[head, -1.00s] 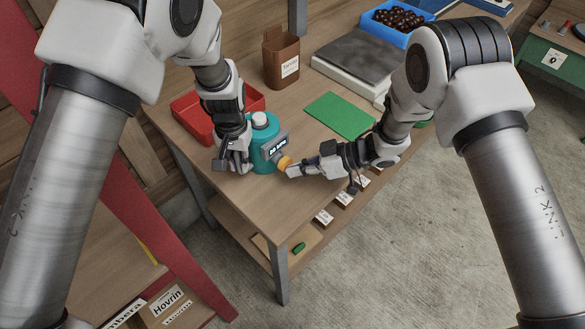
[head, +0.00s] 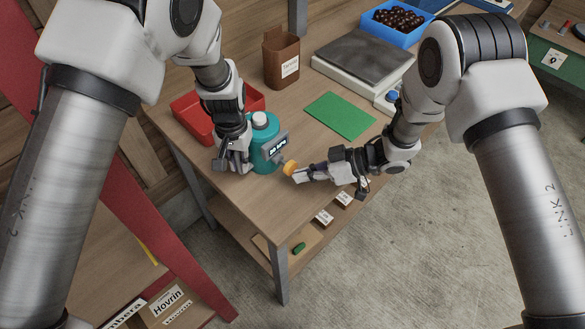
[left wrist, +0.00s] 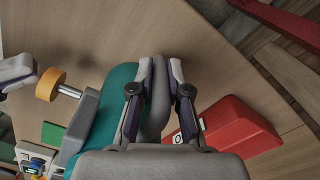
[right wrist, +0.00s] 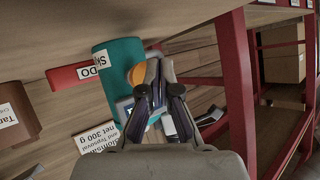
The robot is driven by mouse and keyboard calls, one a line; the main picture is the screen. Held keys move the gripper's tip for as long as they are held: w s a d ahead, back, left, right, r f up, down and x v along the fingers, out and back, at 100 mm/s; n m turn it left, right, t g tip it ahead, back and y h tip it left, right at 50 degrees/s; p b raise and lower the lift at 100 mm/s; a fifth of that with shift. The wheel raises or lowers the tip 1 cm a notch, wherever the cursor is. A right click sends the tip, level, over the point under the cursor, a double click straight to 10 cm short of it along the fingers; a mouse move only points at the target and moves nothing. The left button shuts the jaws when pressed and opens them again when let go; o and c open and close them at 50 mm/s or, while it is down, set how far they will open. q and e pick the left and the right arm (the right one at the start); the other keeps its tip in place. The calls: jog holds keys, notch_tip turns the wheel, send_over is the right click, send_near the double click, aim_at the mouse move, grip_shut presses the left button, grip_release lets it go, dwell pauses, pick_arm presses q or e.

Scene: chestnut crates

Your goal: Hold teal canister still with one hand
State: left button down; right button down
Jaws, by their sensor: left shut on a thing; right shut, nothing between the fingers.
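The teal canister (head: 263,155) stands upright near the table's front left edge, with a white cap and a grey display panel (head: 277,146). An orange knob (head: 290,168) sticks out from its panel side; in the left wrist view the knob (left wrist: 50,84) sits on a bare silver shaft. My left gripper (head: 242,163) is shut on the canister's grey handle (left wrist: 160,100), on the side away from the knob. My right gripper (head: 299,175) is shut and empty, its tips close beside the knob; I cannot tell whether they touch. The right wrist view also shows the canister (right wrist: 122,62).
A red tray (head: 188,119) lies just behind the canister. A brown container (head: 281,62), a scale (head: 358,60), a green mat (head: 340,115) and a blue crate of chestnuts (head: 388,35) stand further back. Bare tabletop lies between canister and mat.

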jog(key=shift+s+d, duration=0.3)
jog(key=shift+d, duration=0.05)
jog(key=shift+s+d, duration=1.6)
jog(key=shift+d, duration=0.3)
pick_arm(q)
jog(key=c, duration=1.1)
grip_release()
jog(key=shift+o, duration=0.2)
